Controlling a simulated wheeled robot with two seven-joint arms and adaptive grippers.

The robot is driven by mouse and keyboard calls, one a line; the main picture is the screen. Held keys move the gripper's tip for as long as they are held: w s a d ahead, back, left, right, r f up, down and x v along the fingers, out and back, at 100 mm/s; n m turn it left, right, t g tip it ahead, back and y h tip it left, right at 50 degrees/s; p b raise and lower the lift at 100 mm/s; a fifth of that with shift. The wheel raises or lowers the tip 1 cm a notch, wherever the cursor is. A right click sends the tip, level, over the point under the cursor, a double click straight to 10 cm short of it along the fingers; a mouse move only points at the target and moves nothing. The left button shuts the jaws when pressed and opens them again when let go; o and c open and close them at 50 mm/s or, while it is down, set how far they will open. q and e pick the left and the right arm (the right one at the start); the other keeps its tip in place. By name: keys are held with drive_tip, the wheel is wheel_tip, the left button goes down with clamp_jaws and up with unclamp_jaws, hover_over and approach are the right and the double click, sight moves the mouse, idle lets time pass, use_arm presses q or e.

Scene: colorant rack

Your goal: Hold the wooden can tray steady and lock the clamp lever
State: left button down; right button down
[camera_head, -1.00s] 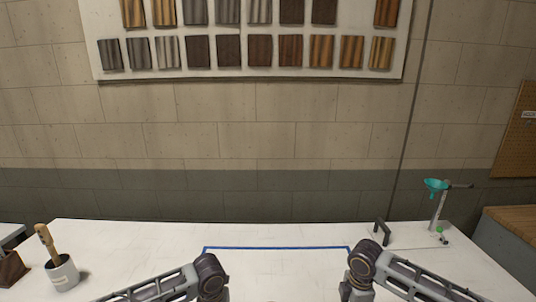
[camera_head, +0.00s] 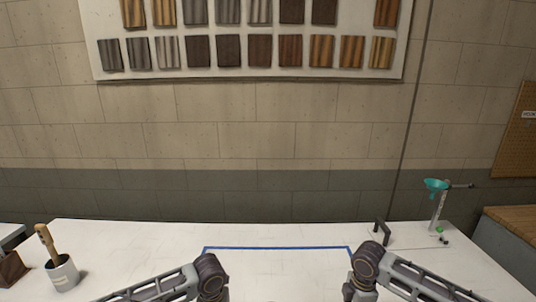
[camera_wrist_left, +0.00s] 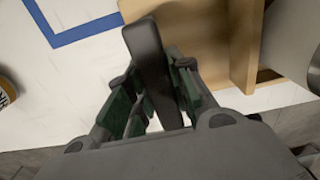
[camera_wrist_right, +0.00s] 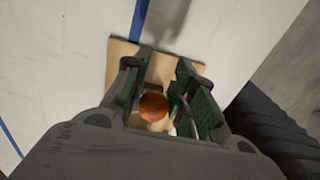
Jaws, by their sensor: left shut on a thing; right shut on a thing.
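In the left wrist view, my left gripper (camera_wrist_left: 158,105) is shut on a dark upright handle (camera_wrist_left: 147,50). Beside it is the wooden can tray (camera_wrist_left: 243,50), with a grey can (camera_wrist_left: 292,35) at the right edge of the view. In the right wrist view, my right gripper (camera_wrist_right: 158,100) is shut on an orange-brown round knob (camera_wrist_right: 153,107), which seems to be the end of the clamp lever. A wooden board (camera_wrist_right: 190,66) lies below it. The rest of the lever is hidden. Both grippers and the tray are below the head view.
A white table has a blue tape line (camera_head: 276,247). A cup with a wooden-handled brush (camera_head: 62,273) stands at the left. A dark bracket (camera_head: 382,231) and a stand with a teal funnel (camera_head: 437,187) are at the back right. The table's middle back is clear.

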use_arm(q)
drive_tip(key=shift+a, duration=0.25)
use_arm(e)
drive_tip(key=shift+d+f, duration=0.1)
drive_tip(key=shift+d, duration=0.15)
drive_tip(key=c, duration=1.3)
unclamp_jaws()
use_arm(q)
drive_tip(key=shift+d, duration=0.1)
use_arm(e)
drive_tip(key=shift+o, duration=1)
drive_tip(key=shift+a, duration=0.15)
use_arm(q)
drive_tip(key=shift+d, duration=0.1)
use_arm(e)
drive_tip(key=shift+a, duration=0.1)
drive_tip(key=shift+r, duration=0.2)
wheel_tip(320, 180, up, 12)
drive_tip(key=shift+f, duration=0.15)
